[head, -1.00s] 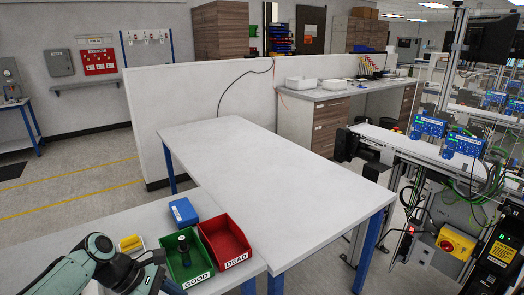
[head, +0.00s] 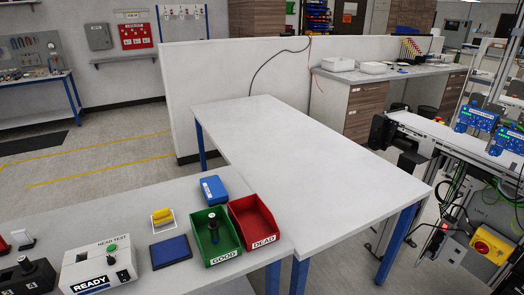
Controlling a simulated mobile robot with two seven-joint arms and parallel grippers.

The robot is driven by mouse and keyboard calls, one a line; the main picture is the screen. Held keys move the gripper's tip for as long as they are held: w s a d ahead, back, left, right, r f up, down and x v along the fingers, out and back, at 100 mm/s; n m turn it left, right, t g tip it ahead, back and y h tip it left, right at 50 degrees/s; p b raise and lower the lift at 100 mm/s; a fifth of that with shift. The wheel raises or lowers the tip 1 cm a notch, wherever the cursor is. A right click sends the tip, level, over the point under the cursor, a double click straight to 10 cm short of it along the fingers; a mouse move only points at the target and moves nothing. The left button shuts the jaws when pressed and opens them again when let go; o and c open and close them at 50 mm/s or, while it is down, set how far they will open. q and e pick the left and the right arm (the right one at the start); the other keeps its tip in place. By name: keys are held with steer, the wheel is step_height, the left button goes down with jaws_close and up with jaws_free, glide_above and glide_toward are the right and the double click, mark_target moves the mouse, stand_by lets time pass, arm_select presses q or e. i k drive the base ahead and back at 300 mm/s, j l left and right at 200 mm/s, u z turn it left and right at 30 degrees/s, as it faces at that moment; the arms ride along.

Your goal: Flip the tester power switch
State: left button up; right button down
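The tester is a light grey box (head: 78,272) labelled HEAD TEST on the near table, at the lower left of the head view. It has a READY label (head: 91,285) on its front, a green button (head: 112,248) and a black knob (head: 110,259) on top. A small dark part (head: 123,275), possibly a switch, sits on its right side; its position is too small to read. Neither of my grippers is in view.
A dark blue pad (head: 171,251), a yellow block (head: 162,216) and a blue box (head: 213,189) lie right of the tester. A green GOOD bin (head: 225,243) holds a dark item; a red DEAD bin (head: 262,238) looks empty. The larger white table (head: 300,150) is bare.

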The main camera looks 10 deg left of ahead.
mark_target(123, 276)
steer(key=u, duration=1.75)
